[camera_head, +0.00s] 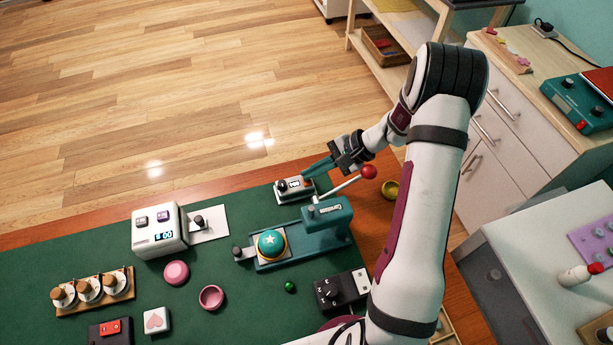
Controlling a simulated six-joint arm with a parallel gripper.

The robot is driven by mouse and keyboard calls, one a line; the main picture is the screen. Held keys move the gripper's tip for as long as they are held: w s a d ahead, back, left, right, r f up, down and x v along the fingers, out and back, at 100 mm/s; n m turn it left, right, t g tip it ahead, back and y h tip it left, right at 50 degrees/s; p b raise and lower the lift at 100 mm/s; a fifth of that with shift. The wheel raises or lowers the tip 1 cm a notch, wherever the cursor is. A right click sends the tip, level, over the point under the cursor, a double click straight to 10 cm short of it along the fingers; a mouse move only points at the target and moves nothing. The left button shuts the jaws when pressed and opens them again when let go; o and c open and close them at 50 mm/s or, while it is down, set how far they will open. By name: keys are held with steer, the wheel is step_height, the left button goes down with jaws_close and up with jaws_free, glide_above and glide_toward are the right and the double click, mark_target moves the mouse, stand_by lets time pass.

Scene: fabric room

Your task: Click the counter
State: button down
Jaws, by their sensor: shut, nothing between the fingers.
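The counter (284,196) looks like a small grey-white device with a dark knob and a little digit window. It sits near the far edge of the green mat, upper middle of the head view. My gripper (304,175), with teal fingers, is shut and empty. Its fingertips are at the counter's far right side, just above or against it. I cannot tell whether they touch it. The fingers partly cover the counter's back edge.
A teal press (329,215) with a red-balled lever stands right beside the counter, below my wrist. A yellow ring (390,189) lies to the right. A white device (157,231) with a display stands left. Pink round pieces (176,273) lie in front.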

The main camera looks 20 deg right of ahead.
steer(key=shift+r, duration=0.1)
step_height(320, 180, up, 7)
stand_by(0.8)
stand_by(0.5)
steer(key=s+a+r+n+g+h, duration=0.2)
steer(key=s+a+r+n+g, duration=0.15)
steer(key=s+a+r, duration=0.55)
steer(key=s+r+n+h, duration=0.1)
steer(key=s+n+h, duration=0.2)
steer(key=s, duration=1.5)
steer(key=shift+d+r+h, duration=0.3)
steer(key=shift+d+h, duration=0.15)
steer(key=shift+h, duration=0.55)
steer(key=shift+n+t, duration=0.25)
